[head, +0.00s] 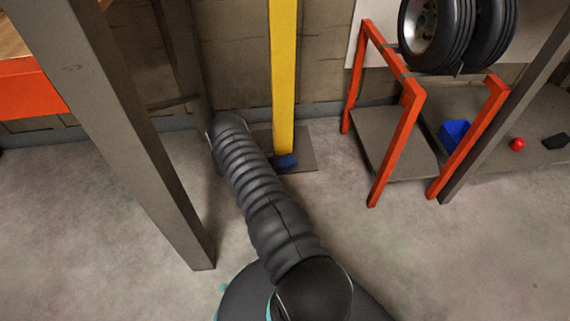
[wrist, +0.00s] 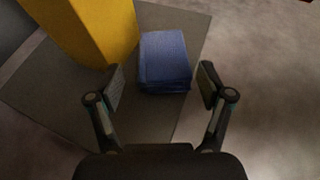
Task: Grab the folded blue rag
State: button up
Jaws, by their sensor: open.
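The folded blue rag (wrist: 165,62) lies on a grey base plate (wrist: 62,92) at the foot of a yellow post (wrist: 95,28) in the wrist view. It also shows small in the head view (head: 286,161), just right of my arm. My gripper (wrist: 160,88) is open, with one finger on each side of the rag's near end. The left finger is close to the post. I cannot tell whether either finger touches the rag. In the head view my gripper is hidden behind my arm.
A grey upright beam (head: 135,150) stands left of my arm. On the right is a red-framed stand (head: 396,140) with tyres (head: 436,35) above it. A blue bin (head: 455,134) and a red ball (head: 517,144) are beyond. The floor (head: 400,250) in front is clear.

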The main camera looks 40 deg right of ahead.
aim_at(284, 161)
jog(key=shift+f+x, duration=0.15)
jog(key=shift+x, duration=1.4)
jog(key=shift+f+x, duration=0.15)
jog(key=shift+x, duration=1.35)
jog(key=shift+s+a, duration=0.15)
jog(key=shift+a, duration=0.05)
jog(key=c, duration=0.9)
jog(key=shift+r, duration=0.1)
